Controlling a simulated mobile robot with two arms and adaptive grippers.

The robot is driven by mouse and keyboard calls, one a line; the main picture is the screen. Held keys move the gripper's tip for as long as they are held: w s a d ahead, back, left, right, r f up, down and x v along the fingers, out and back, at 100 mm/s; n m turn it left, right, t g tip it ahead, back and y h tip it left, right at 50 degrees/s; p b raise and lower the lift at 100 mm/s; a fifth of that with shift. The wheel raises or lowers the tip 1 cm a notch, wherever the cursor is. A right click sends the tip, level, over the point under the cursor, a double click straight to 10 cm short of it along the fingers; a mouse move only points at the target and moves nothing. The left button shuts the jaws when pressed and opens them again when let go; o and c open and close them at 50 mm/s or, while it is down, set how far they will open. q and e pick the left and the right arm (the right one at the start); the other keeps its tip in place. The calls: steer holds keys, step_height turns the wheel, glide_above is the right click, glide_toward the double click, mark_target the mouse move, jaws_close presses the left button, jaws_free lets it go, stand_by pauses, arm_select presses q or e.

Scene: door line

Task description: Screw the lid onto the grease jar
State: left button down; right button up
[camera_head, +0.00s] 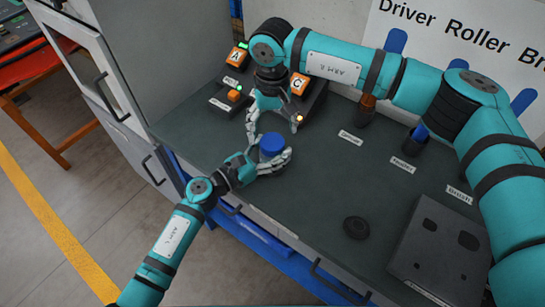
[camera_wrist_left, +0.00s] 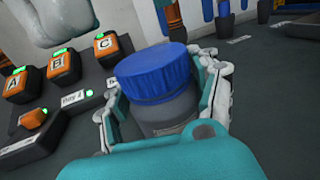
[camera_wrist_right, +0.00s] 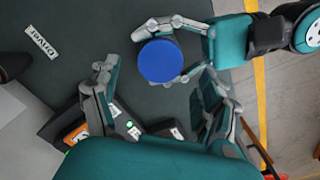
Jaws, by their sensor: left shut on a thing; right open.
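The grease jar (camera_wrist_left: 168,117) is a grey cylinder standing upright, its body partly hidden by fingers. The blue lid (camera_wrist_left: 155,72) sits level on top of it; I cannot tell how tight it is. The lid also shows in the head view (camera_head: 272,143) and the right wrist view (camera_wrist_right: 159,61). My left gripper (camera_head: 264,157) is shut around the jar's body below the lid, near the bench's front edge. My right gripper (camera_head: 274,122) is open and empty, pointing down just behind the lid in the head view, apart from it.
A charger with orange batteries (camera_head: 237,56) stands behind the jar, a small orange unit (camera_head: 234,96) beside it. Tool holders (camera_head: 415,142) line the bench's back. A black disc (camera_head: 356,228) and grey box (camera_head: 440,255) sit to the right. The bench middle (camera_head: 330,180) is clear.

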steer(key=o, duration=0.5)
steer(key=shift+c, duration=0.2)
steer(key=shift+r, duration=0.1)
step_height(320, 180, up, 12)
stand_by(0.3)
arm_select(q)
steer(key=shift+c, duration=0.8)
jaws_free()
steer(key=v, duration=1.2)
